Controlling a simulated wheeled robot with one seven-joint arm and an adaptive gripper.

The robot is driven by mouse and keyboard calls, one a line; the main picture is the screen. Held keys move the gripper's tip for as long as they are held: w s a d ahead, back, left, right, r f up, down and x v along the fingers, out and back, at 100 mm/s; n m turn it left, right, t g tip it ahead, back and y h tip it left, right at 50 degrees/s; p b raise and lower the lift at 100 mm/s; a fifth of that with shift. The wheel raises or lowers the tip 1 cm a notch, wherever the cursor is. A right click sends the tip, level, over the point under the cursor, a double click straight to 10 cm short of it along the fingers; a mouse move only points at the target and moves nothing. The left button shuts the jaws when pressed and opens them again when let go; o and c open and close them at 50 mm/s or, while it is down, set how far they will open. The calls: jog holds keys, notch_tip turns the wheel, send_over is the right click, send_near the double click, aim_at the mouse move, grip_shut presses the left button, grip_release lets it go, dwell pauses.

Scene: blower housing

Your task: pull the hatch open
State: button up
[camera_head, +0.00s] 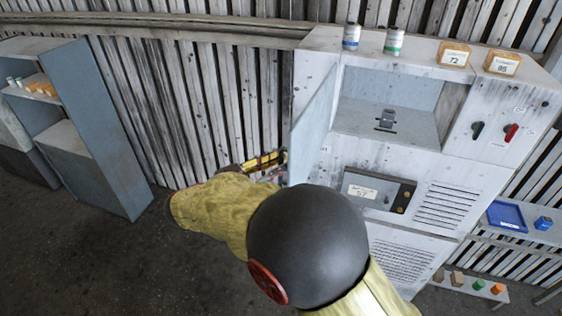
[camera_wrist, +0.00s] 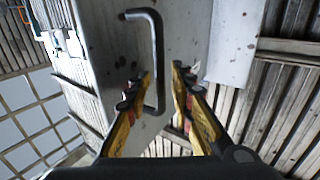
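The hatch (camera_head: 314,118) of the blower housing (camera_head: 385,155) stands swung out at the housing's left side. The compartment behind it shows open, with a small dark metal fitting on its floor. In the wrist view a dark bar handle (camera_wrist: 158,55) stands out from the pale, worn hatch face (camera_wrist: 188,45). My gripper (camera_wrist: 157,72) is open, its yellow fingers on either side of the handle's lower part. Gaps show between fingers and bar; contact cannot be told. In the head view my gripper (camera_head: 264,162) is partly hidden by my arm, beside the hatch's lower outer edge. The handle is hidden there.
Two cans (camera_head: 351,36) (camera_head: 394,41) and two numbered boxes (camera_head: 454,54) (camera_head: 502,63) stand on top of the housing. A grey shelf unit (camera_head: 97,150) stands at left. A low rack with a blue tray (camera_head: 507,216) is at right. Floor between shelf and housing is clear.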

jog(key=v, duration=1.2)
